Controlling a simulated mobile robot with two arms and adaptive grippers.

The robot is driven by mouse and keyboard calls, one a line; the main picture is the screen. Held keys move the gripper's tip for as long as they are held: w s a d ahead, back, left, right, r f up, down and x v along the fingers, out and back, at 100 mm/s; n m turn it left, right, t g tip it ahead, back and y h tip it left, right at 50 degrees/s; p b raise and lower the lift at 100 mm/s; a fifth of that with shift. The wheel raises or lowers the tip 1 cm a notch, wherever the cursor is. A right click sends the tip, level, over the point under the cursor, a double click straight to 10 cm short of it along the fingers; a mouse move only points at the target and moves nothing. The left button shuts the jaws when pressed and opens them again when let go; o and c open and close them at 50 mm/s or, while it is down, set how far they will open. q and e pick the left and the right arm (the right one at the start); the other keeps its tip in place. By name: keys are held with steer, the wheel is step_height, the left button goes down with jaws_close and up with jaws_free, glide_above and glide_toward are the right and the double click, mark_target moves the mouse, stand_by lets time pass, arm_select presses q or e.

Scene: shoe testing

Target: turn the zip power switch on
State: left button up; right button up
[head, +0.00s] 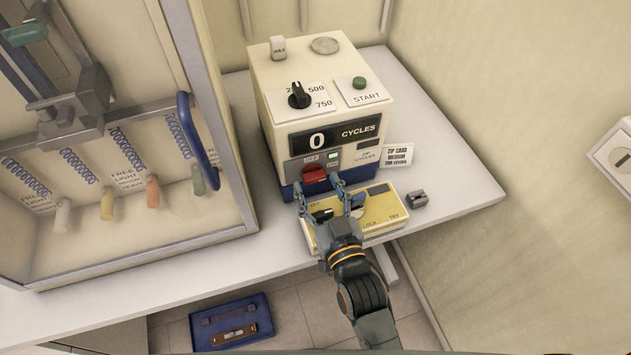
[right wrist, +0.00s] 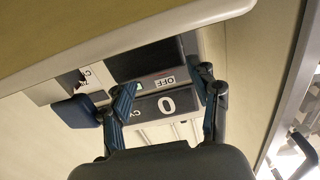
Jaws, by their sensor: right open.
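The zip tester (head: 285,78) is a cream box with a dark blue lower front, standing on the white bench. Its red power switch (head: 315,175) sits low on the front, under OFF and ON labels, with a small lit green light beside it. I cannot tell which way the switch is pressed. My right gripper (head: 317,187) is open in front of the switch, one finger to each side of it. I cannot tell whether it touches. In the right wrist view, the open fingers (right wrist: 166,93) frame the OFF label and the 0 display; the red switch is hidden. My left gripper is out of view.
A yellow box (head: 378,210) lies under my right gripper, with a small grey block (head: 416,199) to its right. A zip card (head: 398,154) stands beside the tester. A glazed cabinet (head: 205,90) stands left. The bench's right side is clear.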

steer(key=v, duration=0.6)
steer(key=shift+s+d, duration=0.1)
steer(key=shift+s, duration=0.25)
steer(key=shift+s, duration=0.1)
